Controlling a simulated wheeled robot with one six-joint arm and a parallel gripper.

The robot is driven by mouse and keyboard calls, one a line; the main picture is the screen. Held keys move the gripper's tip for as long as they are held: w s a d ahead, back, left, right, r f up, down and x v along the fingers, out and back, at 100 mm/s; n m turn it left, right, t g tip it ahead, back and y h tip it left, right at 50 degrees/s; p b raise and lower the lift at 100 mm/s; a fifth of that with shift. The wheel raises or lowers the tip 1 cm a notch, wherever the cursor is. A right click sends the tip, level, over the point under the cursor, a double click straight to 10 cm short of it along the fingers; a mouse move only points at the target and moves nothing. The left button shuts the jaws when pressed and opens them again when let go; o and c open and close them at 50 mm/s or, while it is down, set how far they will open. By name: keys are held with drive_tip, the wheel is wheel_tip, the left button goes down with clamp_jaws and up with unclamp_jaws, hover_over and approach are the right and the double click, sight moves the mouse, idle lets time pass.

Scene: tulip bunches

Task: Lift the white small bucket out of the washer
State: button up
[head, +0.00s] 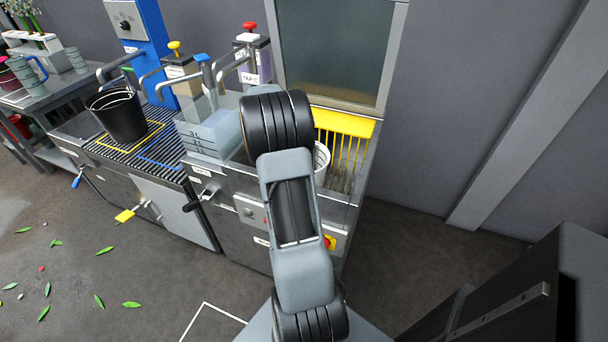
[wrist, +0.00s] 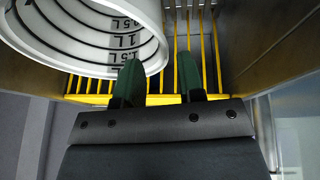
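The white small bucket (head: 322,162) stands in the washer (head: 349,204) in the head view, mostly hidden behind my arm. In the wrist view the bucket (wrist: 90,62) fills the upper left, with dark rings and litre marks on its inside. My gripper (wrist: 160,63) is open, its two green fingers apart. The left finger overlaps the bucket's near rim and the right finger is outside it to the right. The rim's right edge shows between the fingertips. I cannot tell whether either finger touches the bucket. The head view hides my gripper behind the arm.
The washer has a yellow barred guard (head: 345,123) at its back, and side walls close in around the bucket. Left of it are a clear stacked container (head: 208,138), taps, and a black bucket (head: 116,118) on a ribbed counter. A window (head: 335,45) is behind.

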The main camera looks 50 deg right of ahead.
drive_tip(key=x, duration=0.4)
drive_tip(key=shift+s+f, duration=0.15)
drive_tip(key=shift+f, duration=0.25)
drive_tip(key=shift+c, duration=0.5)
clamp_jaws()
